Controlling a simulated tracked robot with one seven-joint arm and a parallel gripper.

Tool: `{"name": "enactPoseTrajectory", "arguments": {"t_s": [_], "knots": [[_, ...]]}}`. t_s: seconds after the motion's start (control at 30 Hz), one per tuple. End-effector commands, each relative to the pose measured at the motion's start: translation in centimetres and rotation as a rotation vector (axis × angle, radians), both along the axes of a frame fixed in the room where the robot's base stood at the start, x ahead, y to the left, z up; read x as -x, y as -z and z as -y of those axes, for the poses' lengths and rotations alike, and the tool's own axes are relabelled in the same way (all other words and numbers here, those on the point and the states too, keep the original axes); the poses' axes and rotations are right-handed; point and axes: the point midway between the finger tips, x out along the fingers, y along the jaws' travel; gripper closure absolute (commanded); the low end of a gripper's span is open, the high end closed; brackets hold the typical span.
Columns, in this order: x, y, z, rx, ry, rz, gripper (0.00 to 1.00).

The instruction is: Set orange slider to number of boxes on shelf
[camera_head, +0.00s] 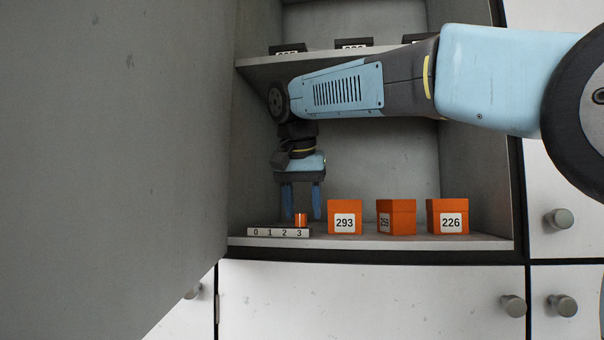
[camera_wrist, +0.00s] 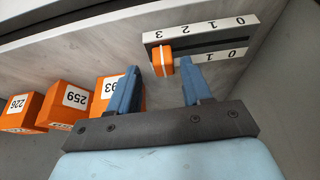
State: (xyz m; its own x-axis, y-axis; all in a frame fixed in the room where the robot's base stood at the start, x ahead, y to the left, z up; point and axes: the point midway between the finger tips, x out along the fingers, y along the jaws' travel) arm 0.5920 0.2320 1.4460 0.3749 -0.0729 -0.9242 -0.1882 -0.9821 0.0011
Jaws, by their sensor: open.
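The orange slider (camera_head: 300,220) stands at the 3 end of a small scale bar (camera_head: 262,232) marked 0 1 2 3, on the cabinet shelf. In the wrist view the slider (camera_wrist: 162,61) sits in the bar's dark slot, by the 3. Three orange boxes stand in a row to the right: box 293 (camera_head: 344,206), box 259 (camera_head: 402,216) and box 226 (camera_head: 447,206). My gripper (camera_head: 302,214) points down with its fingers apart. Contact is not visible.
An upper shelf (camera_head: 310,55) carries dark items with labels, partly hidden behind my arm. A large grey door panel (camera_head: 110,140) stands at the left. Box 293 (camera_wrist: 110,90) is close to one finger in the wrist view. White drawers with knobs (camera_head: 513,305) lie below.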

Motion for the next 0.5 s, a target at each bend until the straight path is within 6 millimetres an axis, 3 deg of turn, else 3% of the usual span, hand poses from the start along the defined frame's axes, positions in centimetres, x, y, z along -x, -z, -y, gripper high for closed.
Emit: {"name": "enactPoseTrajectory", "arguments": {"t_s": [0.5], "knots": [[3.7,-9.0,-0.8,-0.002,-0.001,0.002,0.51]]}}
